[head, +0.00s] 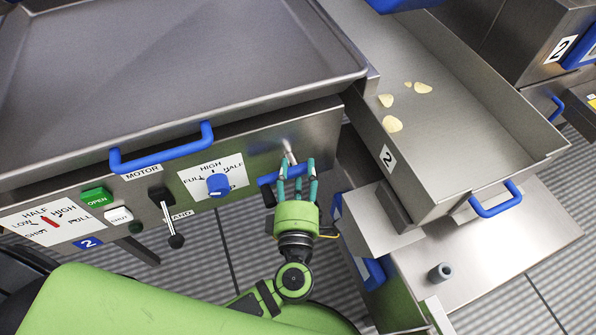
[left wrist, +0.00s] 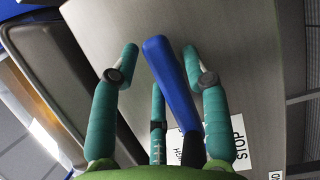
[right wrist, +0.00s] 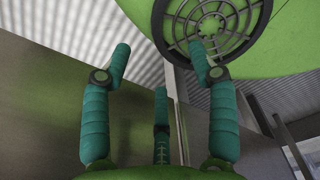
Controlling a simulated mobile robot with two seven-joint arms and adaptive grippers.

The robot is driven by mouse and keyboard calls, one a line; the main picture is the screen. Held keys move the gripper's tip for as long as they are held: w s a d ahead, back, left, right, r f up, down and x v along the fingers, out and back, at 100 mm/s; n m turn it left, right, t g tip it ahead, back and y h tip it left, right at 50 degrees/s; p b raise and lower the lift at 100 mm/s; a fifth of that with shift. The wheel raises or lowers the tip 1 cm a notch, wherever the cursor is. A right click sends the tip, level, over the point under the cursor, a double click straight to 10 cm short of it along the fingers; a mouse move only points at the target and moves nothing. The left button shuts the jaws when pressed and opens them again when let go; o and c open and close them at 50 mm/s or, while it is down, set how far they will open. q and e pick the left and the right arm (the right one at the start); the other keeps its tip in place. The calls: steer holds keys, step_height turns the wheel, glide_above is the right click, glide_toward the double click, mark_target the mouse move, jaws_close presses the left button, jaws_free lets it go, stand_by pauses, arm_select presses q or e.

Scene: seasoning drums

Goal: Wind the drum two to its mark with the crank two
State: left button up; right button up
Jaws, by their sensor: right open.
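The machine front carries a blue "2" label. A blue bar on a metal shaft, which looks like crank two (head: 268,180), sticks out at its right end. My left gripper (head: 296,168) is at this bar with its fingers pointing at the panel. In the left wrist view the bar (left wrist: 172,80) runs between the spread fingers, with a gap to the left finger; contact on the right is unclear. A gauge (head: 50,222) with a red pointer is at the panel's left. I cannot make out drum two for certain. My right gripper (right wrist: 160,65) is open and empty.
A blue knob (head: 218,184) and a black lever (head: 165,204), down by "HAND", are left of the crank. A green OPEN button (head: 96,198) is further left. A metal chute (head: 460,110) with several pale chips stands at right.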

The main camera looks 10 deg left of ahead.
stand_by(0.3)
arm_select(q)
steer(key=v, duration=1.2)
